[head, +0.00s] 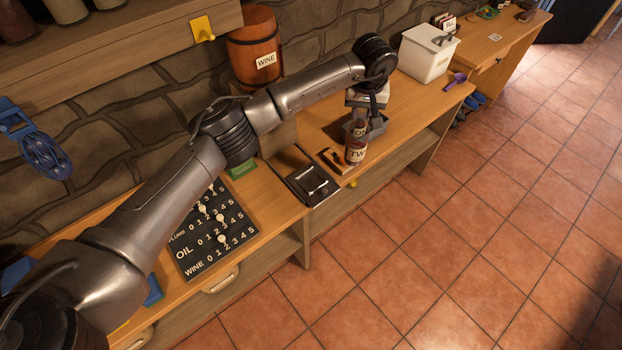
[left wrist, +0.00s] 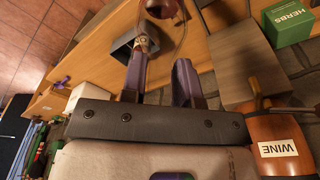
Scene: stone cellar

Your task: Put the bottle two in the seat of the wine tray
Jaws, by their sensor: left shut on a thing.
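I cannot tell whether this box is the wine tray, or whether the bottle touches the counter. My right gripper is not in view.
A small wooden piece with a dark object (head: 333,161) lies left of the bottle, beside a black tray (head: 312,187). A WINE barrel (head: 253,45) stands by the wall. A white bin (head: 427,55) and purple scoop (head: 455,80) are to the right.

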